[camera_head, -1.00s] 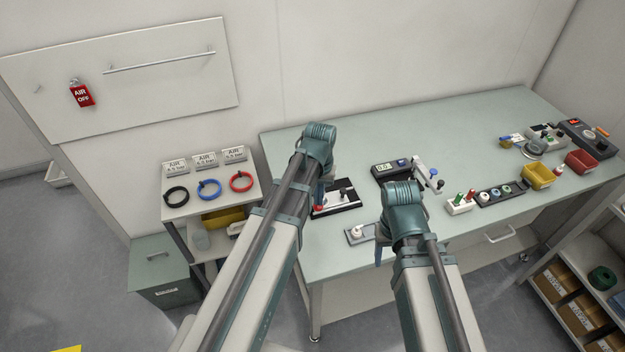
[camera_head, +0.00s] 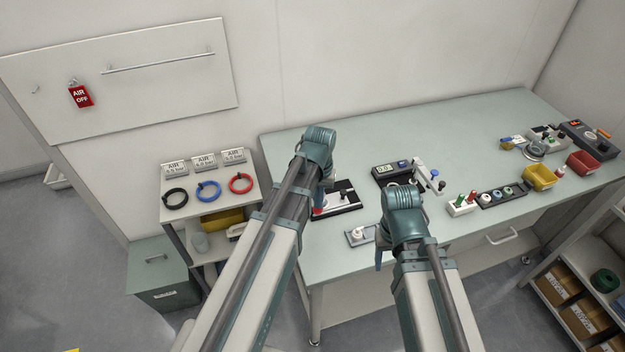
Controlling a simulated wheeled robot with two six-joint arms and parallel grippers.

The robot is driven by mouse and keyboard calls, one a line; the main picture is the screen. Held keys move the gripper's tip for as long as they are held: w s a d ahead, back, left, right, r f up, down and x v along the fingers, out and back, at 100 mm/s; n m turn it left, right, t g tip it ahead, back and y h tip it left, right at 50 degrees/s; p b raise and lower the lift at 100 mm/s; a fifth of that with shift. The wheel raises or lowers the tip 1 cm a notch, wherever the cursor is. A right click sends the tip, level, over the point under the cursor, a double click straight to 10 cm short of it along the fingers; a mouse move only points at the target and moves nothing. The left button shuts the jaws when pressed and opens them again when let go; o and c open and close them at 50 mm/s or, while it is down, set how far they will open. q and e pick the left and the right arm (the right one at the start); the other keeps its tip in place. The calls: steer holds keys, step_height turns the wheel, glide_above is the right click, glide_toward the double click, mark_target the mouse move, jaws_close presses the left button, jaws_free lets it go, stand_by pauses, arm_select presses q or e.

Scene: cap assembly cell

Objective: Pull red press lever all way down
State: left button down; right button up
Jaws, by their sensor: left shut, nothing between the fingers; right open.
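The press (camera_head: 346,198), a white part on a black base, stands near the table's left front area, partly hidden behind my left arm. A small red part, seemingly the lever's end (camera_head: 317,211), shows at its left side. The rest of the lever is hidden, so its angle cannot be told. My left gripper (camera_head: 319,198) is shut and empty, close to the red part. Its fingers are mostly hidden by my wrist, and contact cannot be told. My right gripper (camera_head: 379,257) is open at the table's front edge, largely hidden by its wrist.
A small plate with a white round part (camera_head: 358,234) lies between the arms. A dark gauge box (camera_head: 388,172) stands behind my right wrist. The table's back is clear.

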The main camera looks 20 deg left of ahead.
arm_select(q)
steer(key=r+p, duration=0.3)
steer(key=shift+w+a, duration=0.15)
steer(key=shift+w, duration=0.05)
stand_by(0.3)
steer(key=shift+s+d+r+p, duration=0.1)
steer(key=shift+s+r+p, duration=0.05)
steer(key=shift+r+p, duration=0.65)
steer(key=shift+s+d+r+p, duration=0.1)
steer(key=shift+s+r+p, duration=0.05)
steer(key=shift+r+p, duration=0.6)
